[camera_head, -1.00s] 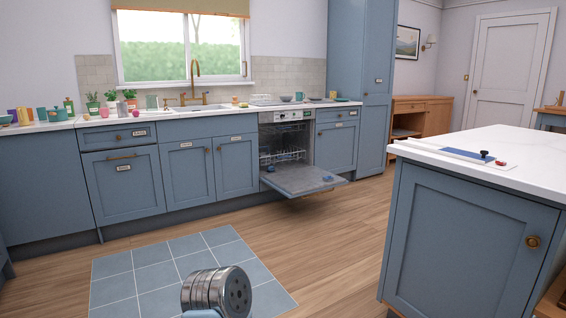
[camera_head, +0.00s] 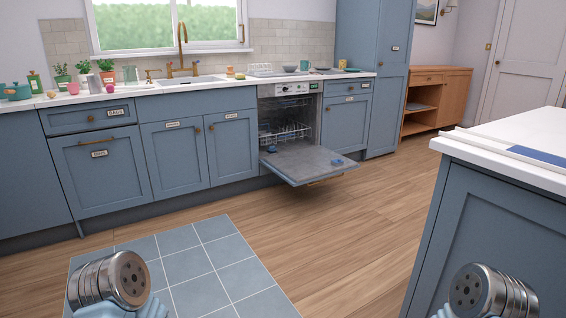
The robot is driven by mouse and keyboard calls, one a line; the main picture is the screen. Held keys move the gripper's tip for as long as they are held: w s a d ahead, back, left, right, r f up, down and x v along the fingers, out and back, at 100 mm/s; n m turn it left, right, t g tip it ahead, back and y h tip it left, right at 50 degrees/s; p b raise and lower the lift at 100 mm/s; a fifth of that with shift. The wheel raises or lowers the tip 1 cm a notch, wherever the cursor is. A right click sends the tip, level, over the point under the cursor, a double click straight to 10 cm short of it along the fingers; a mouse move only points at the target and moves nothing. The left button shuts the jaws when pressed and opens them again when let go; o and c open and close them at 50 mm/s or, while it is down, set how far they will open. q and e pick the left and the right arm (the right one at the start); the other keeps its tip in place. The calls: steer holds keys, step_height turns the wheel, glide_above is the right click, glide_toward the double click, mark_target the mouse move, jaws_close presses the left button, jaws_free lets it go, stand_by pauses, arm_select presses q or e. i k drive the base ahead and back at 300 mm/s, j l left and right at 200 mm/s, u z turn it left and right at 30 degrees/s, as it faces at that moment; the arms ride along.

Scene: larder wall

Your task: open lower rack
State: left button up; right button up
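The dishwasher (camera_head: 318,165) is built into the blue cabinet run and its door is folded down flat. The lower rack (camera_head: 285,133) is a wire rack inside the cavity, just behind the open door. An upper rack (camera_head: 290,103) shows above it. Small blue items lie on the door near its left and right sides. My two arms show at the bottom left and bottom right as metal wrist joints, well short of the dishwasher. Neither gripper's fingers are in view.
The wood floor (camera_head: 330,225) between me and the dishwasher door is clear. A blue tiled mat (camera_head: 195,262) lies at front left. A white-topped island (camera_head: 520,150) stands close on the right. Pots, plants and dishes line the worktop (camera_head: 215,85).

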mark_target(292, 133)
steer(key=i+u, duration=0.2)
steer(key=i, duration=1.85)
